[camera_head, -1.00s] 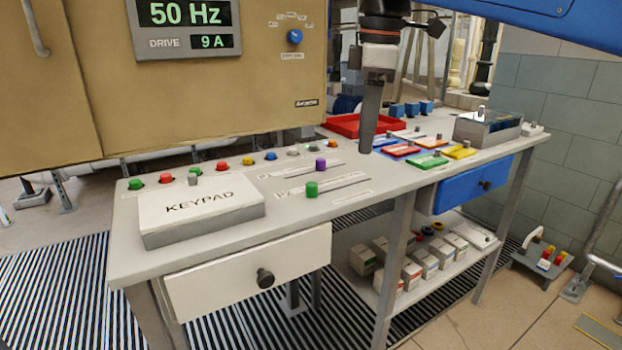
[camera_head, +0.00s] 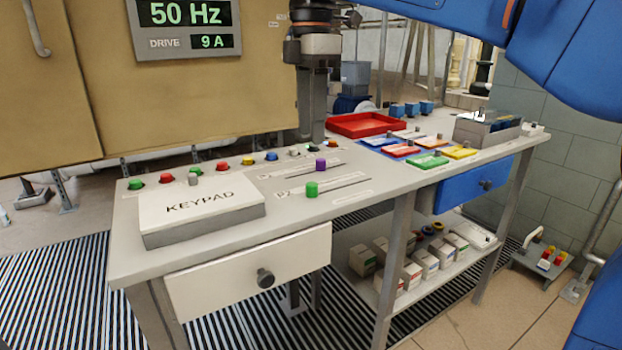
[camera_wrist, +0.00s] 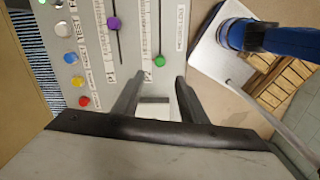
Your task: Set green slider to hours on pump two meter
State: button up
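The green slider knob (camera_head: 312,189) sits at the left end of its slot on the grey desk top, near the front edge. In the wrist view the green knob (camera_wrist: 160,61) is at the lower end of its slot, just beyond my fingertips. Small labels lie beside the slot; the hours mark cannot be read. My gripper (camera_head: 313,138) hangs pointing down behind the sliders in the head view, apart from the knob. In the wrist view its two fingers (camera_wrist: 157,88) are spread with no knob between them. The display (camera_head: 187,30) reads 50 Hz and 9 A.
A purple slider knob (camera_head: 320,165) stands just behind the green one. The keypad box (camera_head: 202,207) is to the left, and a row of coloured buttons (camera_head: 222,166) runs behind. A red tray (camera_head: 370,124) and coloured plates (camera_head: 428,161) lie to the right.

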aim_at(312, 183)
notch_tip(312, 183, down, 12)
jog(key=shift+r, duration=0.2)
dwell(0.4)
grip_shut()
jog(key=shift+w+d, duration=0.1)
